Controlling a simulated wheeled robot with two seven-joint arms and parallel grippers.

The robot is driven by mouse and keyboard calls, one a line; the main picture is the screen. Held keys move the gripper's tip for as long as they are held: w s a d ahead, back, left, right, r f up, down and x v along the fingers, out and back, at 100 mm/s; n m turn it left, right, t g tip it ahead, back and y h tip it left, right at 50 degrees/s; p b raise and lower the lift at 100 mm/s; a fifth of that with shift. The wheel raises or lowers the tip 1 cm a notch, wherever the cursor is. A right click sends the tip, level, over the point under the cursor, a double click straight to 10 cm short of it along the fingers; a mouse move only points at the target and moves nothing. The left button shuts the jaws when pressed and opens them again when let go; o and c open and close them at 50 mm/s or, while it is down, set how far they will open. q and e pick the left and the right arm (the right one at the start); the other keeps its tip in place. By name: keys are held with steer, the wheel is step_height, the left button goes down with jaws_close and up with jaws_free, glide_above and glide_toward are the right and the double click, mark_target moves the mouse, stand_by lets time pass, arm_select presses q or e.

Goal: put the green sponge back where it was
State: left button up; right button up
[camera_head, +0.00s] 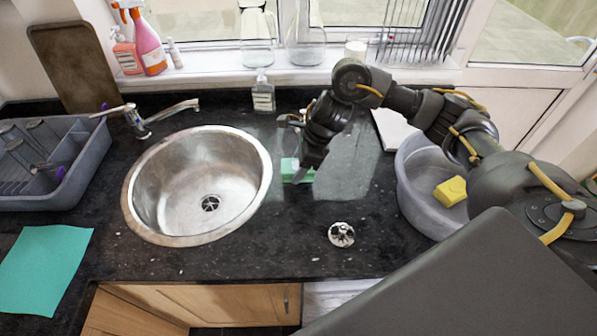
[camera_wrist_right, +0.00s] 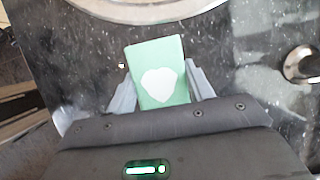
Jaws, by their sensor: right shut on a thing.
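The green sponge (camera_head: 297,171) is on or just above the dark granite counter, right of the round steel sink (camera_head: 198,185). In the right wrist view the sponge (camera_wrist_right: 158,72) is a green block with a pale heart-shaped patch, between the two grey fingers. My right gripper (camera_head: 303,172) is shut on it, pointing down; the hand hides part of the sponge in the head view. The right gripper (camera_wrist_right: 160,88) also shows in its wrist view. I cannot tell whether the sponge touches the counter. My left gripper is not in view.
A grey basin (camera_head: 418,195) with a yellow sponge (camera_head: 450,191) stands at the right. A metal strainer (camera_head: 341,234) lies on the front counter. A soap bottle (camera_head: 263,94) stands behind the sink. A grey dish rack (camera_head: 70,165) and teal cloth (camera_head: 45,265) are at the left.

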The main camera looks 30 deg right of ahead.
steer(key=shift+w+d+f, duration=0.15)
steer(key=shift+f, duration=0.25)
step_height(320, 180, down, 2)
steer(key=shift+f+p, duration=0.25)
steer(key=shift+p, duration=0.25)
steer(key=shift+f, duration=0.15)
steer(key=shift+f, duration=0.2)
steer(key=o, duration=0.9)
steer(key=shift+r, duration=0.1)
